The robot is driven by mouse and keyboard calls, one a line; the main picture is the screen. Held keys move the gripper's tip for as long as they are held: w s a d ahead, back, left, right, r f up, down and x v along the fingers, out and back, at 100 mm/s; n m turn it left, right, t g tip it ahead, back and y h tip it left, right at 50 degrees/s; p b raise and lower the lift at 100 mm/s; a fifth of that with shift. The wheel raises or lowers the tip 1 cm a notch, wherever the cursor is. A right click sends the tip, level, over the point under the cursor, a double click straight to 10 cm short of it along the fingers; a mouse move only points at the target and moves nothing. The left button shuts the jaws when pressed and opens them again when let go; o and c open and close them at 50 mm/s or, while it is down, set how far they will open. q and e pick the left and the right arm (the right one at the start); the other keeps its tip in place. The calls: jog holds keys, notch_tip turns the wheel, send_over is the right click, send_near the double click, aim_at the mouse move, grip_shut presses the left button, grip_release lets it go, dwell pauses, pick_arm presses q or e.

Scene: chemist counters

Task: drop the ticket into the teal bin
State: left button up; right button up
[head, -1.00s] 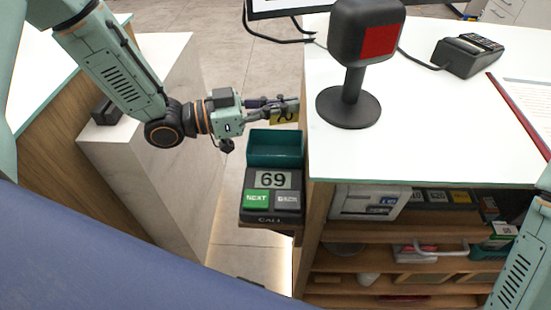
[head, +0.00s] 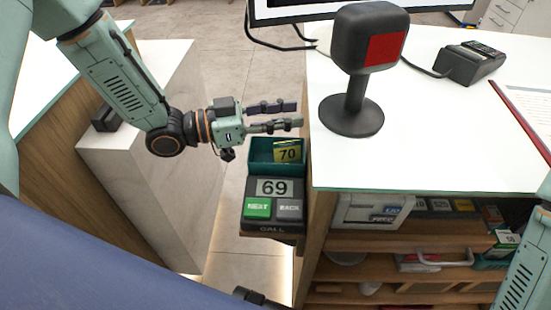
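The yellow ticket (head: 288,151), marked 70, is inside the teal bin (head: 261,153), against the bin's right part. The bin sits at the back of the dark call unit, which shows 69. My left gripper (head: 292,113) is just above and behind the bin. Its two fingers are apart with nothing between them. My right arm (head: 525,265) shows at the lower right edge; its gripper is out of view.
The call unit (head: 257,213) has green NEXT and grey BACK buttons. The white counter (head: 425,155) at right holds a black scanner with a red face (head: 365,55) and a card terminal (head: 468,62). Shelves with boxes (head: 395,245) are below. A pale stone block (head: 160,125) stands at left.

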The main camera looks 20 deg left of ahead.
pick_arm(q)
jog(key=shift+v, duration=3.75)
jog(key=shift+w+a, duration=0.1)
